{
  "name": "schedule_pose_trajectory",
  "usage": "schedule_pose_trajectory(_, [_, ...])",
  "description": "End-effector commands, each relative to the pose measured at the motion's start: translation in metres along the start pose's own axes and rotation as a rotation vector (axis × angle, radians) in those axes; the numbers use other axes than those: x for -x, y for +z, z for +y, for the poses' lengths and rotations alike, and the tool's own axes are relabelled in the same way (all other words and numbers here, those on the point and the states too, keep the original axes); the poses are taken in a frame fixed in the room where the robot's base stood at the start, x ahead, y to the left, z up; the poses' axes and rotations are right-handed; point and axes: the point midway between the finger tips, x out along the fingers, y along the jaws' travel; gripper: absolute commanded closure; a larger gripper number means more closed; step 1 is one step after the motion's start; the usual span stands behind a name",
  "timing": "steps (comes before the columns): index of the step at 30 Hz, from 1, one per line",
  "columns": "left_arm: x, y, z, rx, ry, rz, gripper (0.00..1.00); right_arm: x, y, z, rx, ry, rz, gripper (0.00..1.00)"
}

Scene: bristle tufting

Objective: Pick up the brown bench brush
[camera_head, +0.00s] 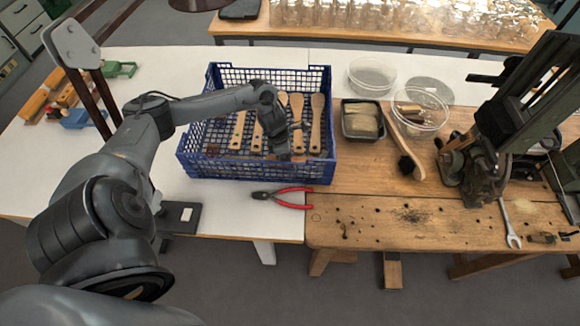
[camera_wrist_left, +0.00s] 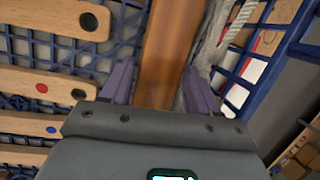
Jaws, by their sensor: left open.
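The brown brush's handle (camera_wrist_left: 168,50) shows in the left wrist view, darker than the other handles. It runs down between the two fingers of my left gripper (camera_wrist_left: 160,92), which is open around it; I cannot tell whether the fingers touch it. In the head view my left gripper (camera_head: 287,143) is lowered into the blue crate (camera_head: 258,172), toward its right side. The arm hides part of the brushes there, so I cannot tell the brown brush's full outline. My right gripper is not in view.
Several paler wooden brushes (camera_head: 316,122) lie in the crate; their handles (camera_wrist_left: 45,85) show left of the fingers. Red-handled pliers (camera_head: 283,196) lie before the crate. A dark tin (camera_head: 362,135), clear bowls (camera_head: 372,76) and a black-bristled brush (camera_head: 407,150) stand or lie to the right.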

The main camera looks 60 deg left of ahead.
Motion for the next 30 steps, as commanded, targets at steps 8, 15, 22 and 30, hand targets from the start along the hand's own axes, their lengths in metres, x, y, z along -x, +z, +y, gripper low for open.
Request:
schedule_pose_trajectory(8, [-0.0034, 0.0004, 0.0004, 0.000, 0.002, 0.000, 0.40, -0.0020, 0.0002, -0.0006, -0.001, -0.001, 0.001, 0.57])
schedule_pose_trajectory(15, [-0.0035, 0.0002, 0.0003, 0.000, 0.001, 0.000, 0.76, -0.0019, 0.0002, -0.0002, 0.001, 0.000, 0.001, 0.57])
schedule_pose_trajectory(22, [-0.0034, 0.0002, 0.0003, 0.000, 0.001, 0.000, 0.89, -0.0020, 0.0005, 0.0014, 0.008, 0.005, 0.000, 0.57])
schedule_pose_trajectory(30, [0.0014, 0.0015, -0.0001, -0.001, 0.001, 0.000, 0.89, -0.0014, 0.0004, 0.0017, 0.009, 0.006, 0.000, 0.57])
